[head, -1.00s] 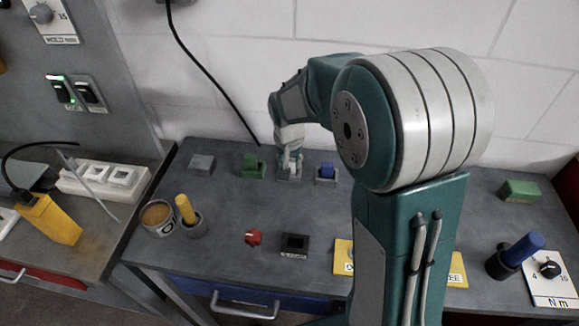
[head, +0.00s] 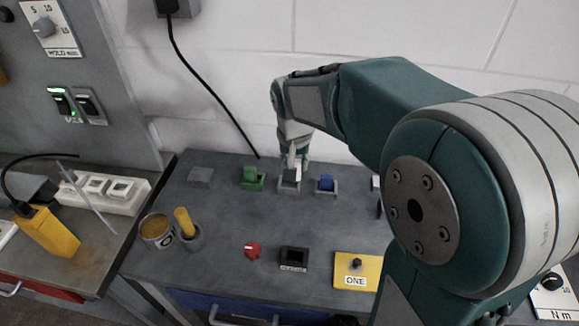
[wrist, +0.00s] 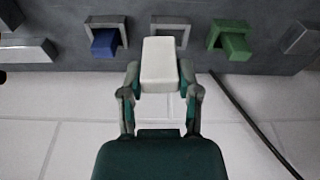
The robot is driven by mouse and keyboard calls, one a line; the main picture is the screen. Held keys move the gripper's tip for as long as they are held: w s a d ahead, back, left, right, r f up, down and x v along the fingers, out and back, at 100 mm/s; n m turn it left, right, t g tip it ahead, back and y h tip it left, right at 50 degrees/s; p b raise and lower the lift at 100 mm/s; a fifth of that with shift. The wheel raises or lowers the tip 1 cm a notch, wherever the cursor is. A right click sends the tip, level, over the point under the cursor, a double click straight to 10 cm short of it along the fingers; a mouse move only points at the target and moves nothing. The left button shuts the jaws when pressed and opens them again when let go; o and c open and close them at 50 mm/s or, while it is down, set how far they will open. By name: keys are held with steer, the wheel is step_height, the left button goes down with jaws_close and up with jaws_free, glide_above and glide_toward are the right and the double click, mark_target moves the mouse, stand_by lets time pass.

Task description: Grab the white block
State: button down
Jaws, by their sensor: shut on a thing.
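The white block (wrist: 160,60) sits between the two fingers of my gripper (wrist: 160,78) in the wrist view. The fingers are shut on its sides. Behind it is a grey square holder (wrist: 172,21), and the block appears apart from it, raised above. In the head view my gripper (head: 294,163) is over the grey holder (head: 289,187) near the back of the bench, with the white block only partly visible between the fingers.
A green block (head: 253,178) and a blue block (head: 326,183) sit in holders on either side. A flat grey piece (head: 200,176) lies further left. The white wall stands close behind. A red knob (head: 252,250) and a black socket (head: 293,258) are nearer the front.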

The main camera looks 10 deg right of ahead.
steer(key=s+r, duration=0.5)
steer(key=s, duration=0.5)
steer(key=shift+d, duration=0.15)
